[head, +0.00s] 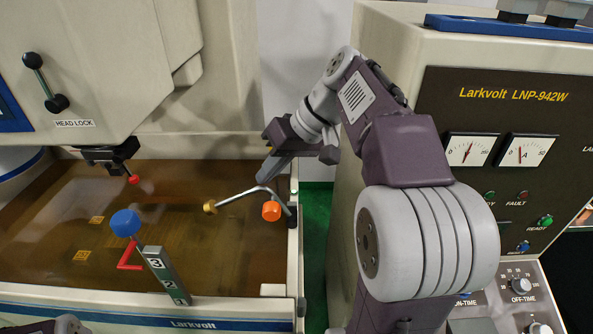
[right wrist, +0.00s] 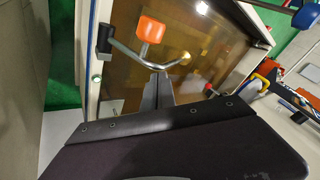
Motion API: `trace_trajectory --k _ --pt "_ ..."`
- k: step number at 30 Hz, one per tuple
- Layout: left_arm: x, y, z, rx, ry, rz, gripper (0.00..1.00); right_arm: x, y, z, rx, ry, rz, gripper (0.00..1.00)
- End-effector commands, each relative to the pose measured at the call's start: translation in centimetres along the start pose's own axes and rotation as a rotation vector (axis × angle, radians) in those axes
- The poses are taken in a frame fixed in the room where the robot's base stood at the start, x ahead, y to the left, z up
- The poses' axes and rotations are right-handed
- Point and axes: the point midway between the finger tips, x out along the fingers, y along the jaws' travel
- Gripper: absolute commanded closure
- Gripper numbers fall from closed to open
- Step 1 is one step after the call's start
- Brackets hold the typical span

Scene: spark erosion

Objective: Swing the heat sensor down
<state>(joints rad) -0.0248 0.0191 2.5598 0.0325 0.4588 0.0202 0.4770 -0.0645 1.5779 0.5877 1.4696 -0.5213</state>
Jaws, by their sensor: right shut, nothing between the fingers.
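The heat sensor is a bent metal rod (head: 238,196) with a brass tip (head: 210,207) and an orange knob (head: 271,211), mounted at the tank's right rim. Its rod is raised, with the tip above the brown liquid. In the right wrist view the orange knob (right wrist: 151,29) and brass tip (right wrist: 186,58) show beyond my fingers. My right gripper (head: 264,177) is shut and empty, pointing down just behind the rod's bend. In the right wrist view its fingertips (right wrist: 158,80) overlap the rod; I cannot tell whether they touch. My left gripper is not in view.
The liquid-filled tank (head: 150,322) has a pale rim. A blue ball (head: 125,222) with a red pointer (head: 130,256) stands by a numbered post (head: 165,274) at its front. The machine head (head: 90,70) hangs over the left. A control cabinet (head: 470,130) stands right, beyond a gap.

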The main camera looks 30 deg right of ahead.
Motion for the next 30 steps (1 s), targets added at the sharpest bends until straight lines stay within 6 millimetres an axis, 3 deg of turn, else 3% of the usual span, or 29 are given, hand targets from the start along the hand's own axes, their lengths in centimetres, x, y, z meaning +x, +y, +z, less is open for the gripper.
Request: trace_trajectory --k 5,10,23,30 --pt "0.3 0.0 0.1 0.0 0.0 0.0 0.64 2.0 -1.1 -0.4 -0.003 -0.003 -0.002 1.0" --pt "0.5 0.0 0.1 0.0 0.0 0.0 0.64 4.0 -2.1 -0.8 -0.025 -0.086 0.113 1.0" --pt "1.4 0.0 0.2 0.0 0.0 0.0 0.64 9.2 -2.6 -0.6 -0.015 -0.081 0.111 1.0" --pt "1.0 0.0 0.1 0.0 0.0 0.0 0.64 11.4 -2.4 -0.1 -0.03 -0.158 0.222 1.0"
